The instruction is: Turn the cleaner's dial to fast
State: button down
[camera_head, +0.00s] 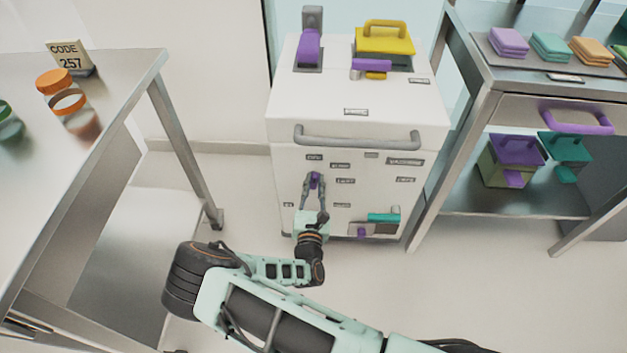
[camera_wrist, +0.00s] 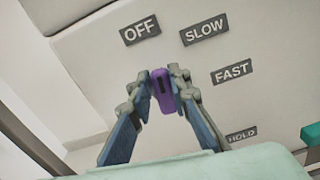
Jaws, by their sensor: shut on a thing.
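The cleaner is a white box-shaped cabinet (camera_head: 289,108) with a grey front handle bar. Its purple dial (camera_wrist: 162,97) sits on the front panel and also shows in the head view (camera_head: 316,179). My gripper (camera_head: 314,187) is shut on the dial, one finger on each side. In the wrist view the dial's dark mark points up, between the OFF label (camera_wrist: 140,28) and the SLOW label (camera_wrist: 204,30). The FAST label (camera_wrist: 232,72) is to the dial's right, and the HOLD label (camera_wrist: 242,134) is lower right. The fingers hide part of the dial.
A teal handle (camera_head: 383,217) and purple knob (camera_head: 361,233) are low on the front panel. A yellow-handled lid (camera_head: 385,40) and purple lever (camera_head: 309,47) are on top. Metal tables stand left (camera_head: 120,62) and right (camera_head: 480,100). Floor between is clear.

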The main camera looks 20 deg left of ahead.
jog(key=shift+w+d+f+m+p, duration=0.1)
jog(key=shift+d+f+m+p, duration=0.35)
jog(key=shift+m+p, duration=1.7)
jog(key=shift+w+d+f+m+p, duration=0.1)
jog(key=shift+d+f+m+p, duration=0.35)
jog(key=shift+m, duration=3.45)
jog(key=shift+w+d+f+m+p, duration=0.15)
jog(key=shift+f+m+p, duration=0.75)
jog(key=shift+m, duration=2.15)
jog(key=shift+s+r, duration=0.15)
jog(key=c, duration=1.8)
grip_release()
jog(key=shift+r, duration=0.1)
